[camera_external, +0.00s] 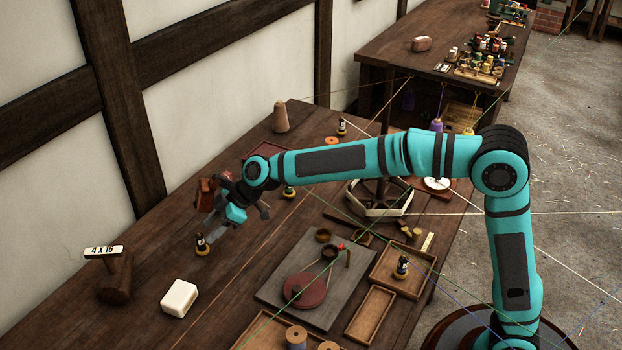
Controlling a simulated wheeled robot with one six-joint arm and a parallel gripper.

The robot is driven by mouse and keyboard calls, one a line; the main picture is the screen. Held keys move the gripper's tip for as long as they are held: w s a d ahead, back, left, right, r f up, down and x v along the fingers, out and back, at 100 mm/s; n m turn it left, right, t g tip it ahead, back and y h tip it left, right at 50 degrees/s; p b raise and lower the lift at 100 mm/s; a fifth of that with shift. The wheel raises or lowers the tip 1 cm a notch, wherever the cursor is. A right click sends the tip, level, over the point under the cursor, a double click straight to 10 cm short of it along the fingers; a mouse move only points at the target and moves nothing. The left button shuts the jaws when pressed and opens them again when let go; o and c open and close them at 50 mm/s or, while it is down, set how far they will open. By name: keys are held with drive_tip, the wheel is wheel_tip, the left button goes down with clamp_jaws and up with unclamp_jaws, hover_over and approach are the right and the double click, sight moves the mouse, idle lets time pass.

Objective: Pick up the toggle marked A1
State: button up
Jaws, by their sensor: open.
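My gripper (212,232) is at the left of the long wooden table (150,275), pointing down and open. A small dark piece with a pale band and a yellowish base (202,246) stands upright right by the fingertips; I cannot tell whether they touch it. Similar small pieces stand behind my gripper (290,193), near the back of the table (342,128), and in a wooden tray (401,268). These may be the toggles. Their markings are too small to read, so I cannot tell which is A1.
A white block (179,298) and a wooden mallet-like stand with a "4 X 16" plate (104,252) are at the left. A grey board (270,291) with a reddish disc (305,290) lies right of my gripper. Thin cords cross the scene. Bare tabletop lies between block and board.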

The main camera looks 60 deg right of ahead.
sight(198, 249)
drive_tip(key=shift+x, duration=3.8)
drive_tip(key=shift+a+r, duration=0.1)
drive_tip(key=shift+a, duration=0.05)
clamp_jaws()
